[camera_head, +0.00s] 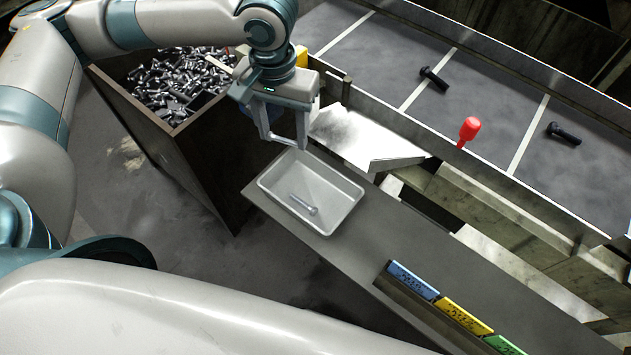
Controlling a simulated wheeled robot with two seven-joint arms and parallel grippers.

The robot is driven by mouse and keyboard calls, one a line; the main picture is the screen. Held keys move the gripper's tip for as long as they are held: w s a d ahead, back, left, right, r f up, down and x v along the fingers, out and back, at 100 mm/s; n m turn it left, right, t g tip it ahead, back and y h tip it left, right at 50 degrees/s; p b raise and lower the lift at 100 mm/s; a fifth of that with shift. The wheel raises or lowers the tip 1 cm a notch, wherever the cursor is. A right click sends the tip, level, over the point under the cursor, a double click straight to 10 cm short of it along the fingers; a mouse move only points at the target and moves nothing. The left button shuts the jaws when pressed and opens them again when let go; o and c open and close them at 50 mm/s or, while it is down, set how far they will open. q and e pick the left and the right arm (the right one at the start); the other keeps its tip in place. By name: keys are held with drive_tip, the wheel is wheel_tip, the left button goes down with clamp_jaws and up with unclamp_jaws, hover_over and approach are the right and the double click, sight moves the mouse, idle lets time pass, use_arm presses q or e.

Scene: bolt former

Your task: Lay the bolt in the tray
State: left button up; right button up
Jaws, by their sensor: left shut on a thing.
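The tray (346,228) is a shallow light-grey rectangle on the narrow grey ledge, in the middle of the head view. A silver bolt (303,204) lies in it near the left wall. My left gripper (286,142) is above and just beyond the tray's far left corner, pointing down. It is shut on a thin grey piece between its fingertips, which looks like a bolt but is small and hard to make out. My right gripper is not in view.
A dark bin (220,165) heaped with silver bolts stands left. A pale metal chute (362,140) lies right of the gripper. Coloured labels (463,315) line the ledge's front.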

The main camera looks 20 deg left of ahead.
use_arm(q)
drive_tip(key=shift+s, duration=0.1)
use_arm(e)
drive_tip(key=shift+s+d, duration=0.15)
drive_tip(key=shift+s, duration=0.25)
use_arm(q)
drive_tip(key=shift+d+r, duration=0.1)
